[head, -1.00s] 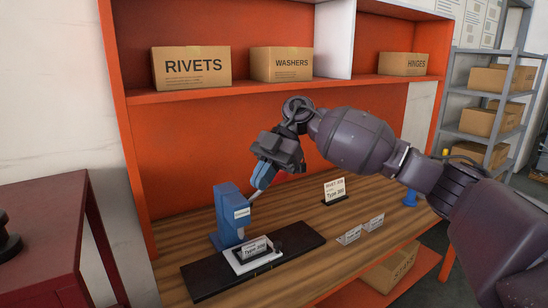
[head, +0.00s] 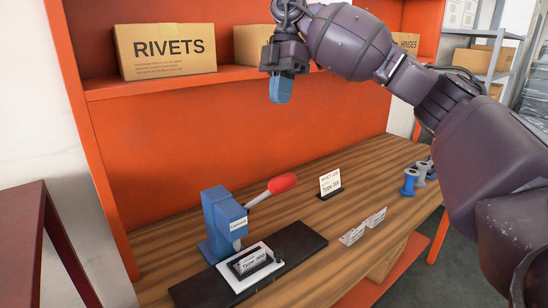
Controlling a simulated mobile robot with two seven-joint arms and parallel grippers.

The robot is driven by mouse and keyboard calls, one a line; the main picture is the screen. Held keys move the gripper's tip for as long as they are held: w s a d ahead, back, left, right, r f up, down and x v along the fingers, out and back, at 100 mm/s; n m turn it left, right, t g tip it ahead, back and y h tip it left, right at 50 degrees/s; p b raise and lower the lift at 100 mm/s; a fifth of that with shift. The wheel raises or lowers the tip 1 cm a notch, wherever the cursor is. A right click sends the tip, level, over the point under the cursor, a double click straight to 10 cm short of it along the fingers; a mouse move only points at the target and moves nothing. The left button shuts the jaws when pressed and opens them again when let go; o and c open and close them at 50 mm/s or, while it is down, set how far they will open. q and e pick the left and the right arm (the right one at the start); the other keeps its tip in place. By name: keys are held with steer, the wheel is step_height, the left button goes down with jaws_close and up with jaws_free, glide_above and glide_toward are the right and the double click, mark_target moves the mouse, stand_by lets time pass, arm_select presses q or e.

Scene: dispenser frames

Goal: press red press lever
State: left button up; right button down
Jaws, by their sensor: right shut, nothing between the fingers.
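The red press lever (head: 282,183) is a red grip on a thin metal rod, angled up to the right from the blue press (head: 222,222). A white plate with a "Type 300" label (head: 252,261) sits in front of the press. My right gripper (head: 281,92) hangs above and clear of the lever, pointing down. Its blue fingers are shut and empty. My left gripper is not in view.
An orange shelf (head: 120,90) with a RIVETS box (head: 165,50) stands behind the bench. A sign (head: 330,183) and small label cards (head: 352,234) stand right of the press. Blue and grey spools (head: 409,182) stand farther right. The wooden bench (head: 365,170) has bare room around the sign.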

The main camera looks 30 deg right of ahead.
steer(key=x, duration=0.8)
steer(key=s+x, duration=0.1)
steer(key=x, duration=0.3)
steer(key=shift+w+d, duration=0.1)
steer(key=shift+d, duration=0.2)
steer(key=shift+s+f+p, duration=0.3)
steer(key=shift+s+f, duration=0.05)
steer(key=shift+f, duration=0.25)
steer(key=shift+s+f, duration=0.1)
steer(key=shift+f, duration=0.15)
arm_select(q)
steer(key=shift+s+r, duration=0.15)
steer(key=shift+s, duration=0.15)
